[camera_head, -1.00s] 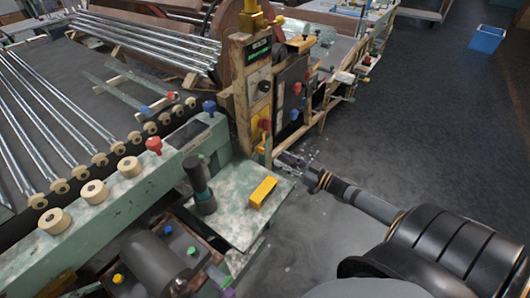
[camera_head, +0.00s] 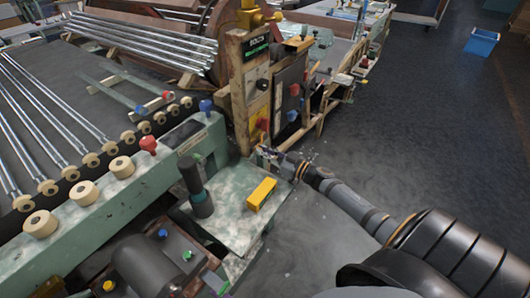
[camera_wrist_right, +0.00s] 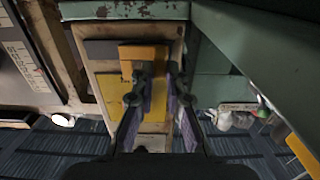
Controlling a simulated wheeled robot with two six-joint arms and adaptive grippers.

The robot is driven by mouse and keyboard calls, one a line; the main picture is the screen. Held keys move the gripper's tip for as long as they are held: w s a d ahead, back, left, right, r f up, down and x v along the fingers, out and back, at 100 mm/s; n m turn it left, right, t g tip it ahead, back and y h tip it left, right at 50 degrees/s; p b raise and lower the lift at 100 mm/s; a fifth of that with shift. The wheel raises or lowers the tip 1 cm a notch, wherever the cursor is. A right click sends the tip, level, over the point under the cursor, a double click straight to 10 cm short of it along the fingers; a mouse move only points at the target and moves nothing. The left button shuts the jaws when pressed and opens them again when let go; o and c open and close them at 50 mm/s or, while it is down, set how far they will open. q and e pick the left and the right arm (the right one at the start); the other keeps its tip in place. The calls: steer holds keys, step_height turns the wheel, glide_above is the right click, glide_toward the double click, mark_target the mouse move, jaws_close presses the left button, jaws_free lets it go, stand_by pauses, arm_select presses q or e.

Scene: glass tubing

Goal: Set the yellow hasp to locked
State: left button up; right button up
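My left gripper is not in view.
A green table with a loose yellow block (camera_head: 261,194) and a dark upright handle (camera_head: 196,186) lies left of my right arm. A green beam (camera_wrist_right: 255,40) crosses the upper right of the wrist view. Dark floor (camera_head: 430,120) is free on the right.

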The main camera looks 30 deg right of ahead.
mark_target(257, 141)
jaws_close()
steer(key=shift+w+d, duration=0.3)
steer(key=shift+d, duration=0.35)
steer(key=shift+w+d, duration=0.25)
steer(key=shift+d, duration=0.4)
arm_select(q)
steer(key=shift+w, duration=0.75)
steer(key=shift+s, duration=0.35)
arm_select(e)
steer(key=o, duration=0.6)
jaws_free()
steer(key=shift+d, duration=0.1)
steer(key=shift+o, duration=0.2)
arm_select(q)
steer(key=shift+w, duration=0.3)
arm_select(e)
steer(key=v, duration=1.2)
